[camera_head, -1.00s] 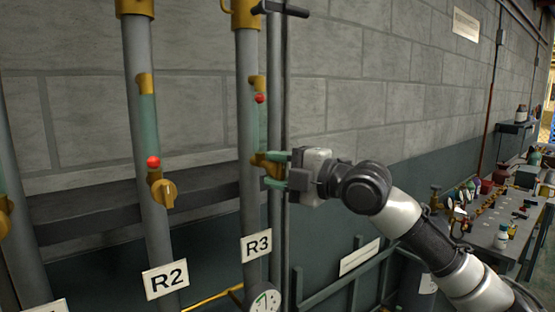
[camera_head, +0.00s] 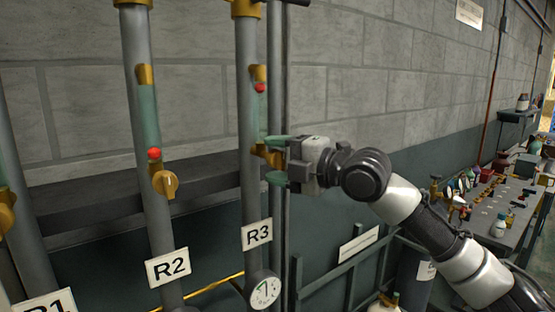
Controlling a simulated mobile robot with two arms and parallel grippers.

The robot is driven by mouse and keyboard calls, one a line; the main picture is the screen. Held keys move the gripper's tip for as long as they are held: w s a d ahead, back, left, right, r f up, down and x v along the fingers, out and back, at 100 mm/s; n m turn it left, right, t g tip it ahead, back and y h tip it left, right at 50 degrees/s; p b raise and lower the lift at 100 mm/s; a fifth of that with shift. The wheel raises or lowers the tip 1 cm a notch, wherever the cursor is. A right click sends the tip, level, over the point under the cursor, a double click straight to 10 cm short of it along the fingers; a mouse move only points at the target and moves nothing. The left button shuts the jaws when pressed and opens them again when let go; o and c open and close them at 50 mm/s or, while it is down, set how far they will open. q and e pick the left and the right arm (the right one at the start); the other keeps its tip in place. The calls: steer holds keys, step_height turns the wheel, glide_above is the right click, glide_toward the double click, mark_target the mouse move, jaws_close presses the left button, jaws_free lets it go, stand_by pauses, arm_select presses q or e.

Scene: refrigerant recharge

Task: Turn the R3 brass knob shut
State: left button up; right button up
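The R3 pipe (camera_head: 247,60) is the grey upright marked by the R3 label (camera_head: 257,234). Its brass knob (camera_head: 272,157) sits low on the green sight tube, below a red ball (camera_head: 260,88). My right gripper (camera_head: 277,159) reaches in from the right. Its two green fingers are spread, one above and one below the knob, with a gap visible around the brass. The knob is partly hidden by the gripper, so its exact angle is hard to tell. My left gripper is not in view.
The R2 pipe (camera_head: 138,60) with its own brass knob (camera_head: 165,183) stands to the left. A thin dark pipe (camera_head: 279,90) runs right behind R3. A round gauge (camera_head: 264,290) hangs below the R3 label. A cluttered bench (camera_head: 490,228) is at the right.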

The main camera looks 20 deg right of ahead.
steer(key=shift+s+d+f+b, duration=0.1)
steer(key=shift+s+d+b, duration=0.2)
steer(key=shift+d+b, duration=0.05)
steer(key=b+v, duration=0.4)
steer(key=v, duration=0.6)
steer(key=shift+b, duration=0.35)
steer(key=shift+w, duration=0.1)
